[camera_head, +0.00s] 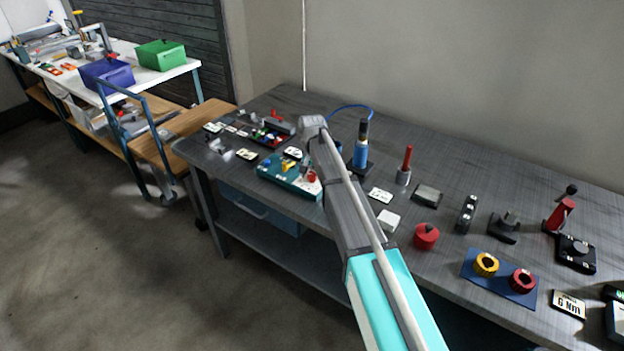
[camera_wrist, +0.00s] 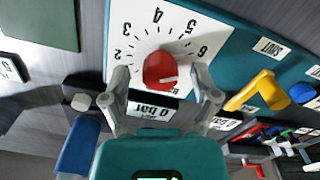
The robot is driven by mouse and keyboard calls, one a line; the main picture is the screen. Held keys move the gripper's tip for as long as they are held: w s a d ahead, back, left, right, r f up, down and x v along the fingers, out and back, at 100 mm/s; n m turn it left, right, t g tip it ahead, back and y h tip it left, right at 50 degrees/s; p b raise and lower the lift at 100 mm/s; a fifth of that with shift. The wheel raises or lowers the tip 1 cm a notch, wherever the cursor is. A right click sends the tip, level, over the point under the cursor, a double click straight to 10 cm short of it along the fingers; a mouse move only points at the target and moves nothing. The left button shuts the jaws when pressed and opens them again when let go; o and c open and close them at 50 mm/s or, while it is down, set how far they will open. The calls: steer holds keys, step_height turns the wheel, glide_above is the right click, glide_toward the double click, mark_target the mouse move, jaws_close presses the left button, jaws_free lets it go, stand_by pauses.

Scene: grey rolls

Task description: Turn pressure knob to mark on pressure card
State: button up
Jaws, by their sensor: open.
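The red pressure knob (camera_wrist: 160,70) sits on a white dial plate (camera_wrist: 125,22) with upside-down numbers from 2 to 6 showing. The knob's white pointer line points to the lower right in the wrist view, below the 6. My gripper (camera_wrist: 158,78) is open, with one finger on each side of the knob; contact cannot be told. A white label (camera_wrist: 152,110) with upside-down lettering, seemingly BAR, lies below the dial between the fingers; I cannot tell if it is the pressure card. In the head view the red knob (camera_head: 311,176) shows on the teal panel (camera_head: 275,176). My gripper is not clear there.
A yellow lever (camera_wrist: 258,90) and a blue knob (camera_wrist: 301,93) stand right of the dial. A blue-bodied tool (camera_head: 360,150) stands upright behind my arm. A white block (camera_head: 388,220) and a red canister (camera_head: 426,237) stand to the right.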

steer(key=shift+f, duration=0.15)
jaws_close()
stand_by(0.4)
steer(key=shift+n, duration=1.8)
jaws_free()
